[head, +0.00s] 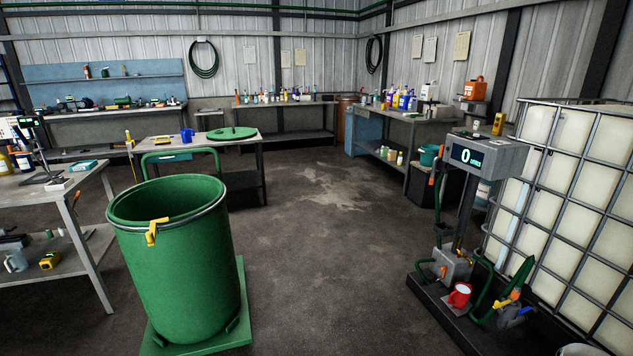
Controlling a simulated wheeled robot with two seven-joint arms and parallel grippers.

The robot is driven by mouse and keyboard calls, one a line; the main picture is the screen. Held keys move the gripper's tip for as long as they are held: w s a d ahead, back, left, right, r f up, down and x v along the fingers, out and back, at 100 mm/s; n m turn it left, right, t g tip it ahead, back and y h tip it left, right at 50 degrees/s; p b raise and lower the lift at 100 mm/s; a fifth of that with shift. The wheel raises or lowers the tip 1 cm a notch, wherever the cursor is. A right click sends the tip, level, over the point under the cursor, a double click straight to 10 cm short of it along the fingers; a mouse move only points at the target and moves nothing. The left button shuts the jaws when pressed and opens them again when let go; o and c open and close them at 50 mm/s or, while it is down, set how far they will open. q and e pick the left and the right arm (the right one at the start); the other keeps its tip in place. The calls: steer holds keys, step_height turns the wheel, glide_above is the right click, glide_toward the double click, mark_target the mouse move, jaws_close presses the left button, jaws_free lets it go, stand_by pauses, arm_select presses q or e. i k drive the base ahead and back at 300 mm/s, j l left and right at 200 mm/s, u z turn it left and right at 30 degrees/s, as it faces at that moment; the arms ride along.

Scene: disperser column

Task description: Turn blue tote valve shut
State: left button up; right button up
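A caged white tote (560,190) stands at the right edge. Low at its front, a dark valve body (511,318) carries a small blue handle (527,311). The handle points up and to the right in the picture. It is too small to tell whether the valve is open or shut. A green hose (481,300) with orange-and-yellow fittings (508,299) runs close beside the valve. Neither of my grippers is in view.
A dark platform (425,292) holds a red-and-white can (459,295), a grey pump box (452,266) and a display post (486,155) reading 0, crowding the valve. A large green drum (185,260) stands left. The middle floor is clear; benches line the back.

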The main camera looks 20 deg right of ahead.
mark_target(524, 311)
steer(key=l+z, duration=0.25)
steer(key=z, duration=0.15)
steer(key=l+z, duration=0.2)
steer(key=z, duration=0.2)
steer(key=i+l+z, duration=0.1)
steer(key=z, duration=0.3)
steer(key=i+l+z, duration=0.1)
steer(key=l+z, duration=0.15)
steer(key=z, duration=0.15)
steer(key=i+z, duration=0.35)
steer(key=i+j+z, duration=0.35)
steer(key=i, duration=0.2)
steer(key=l, duration=0.1)
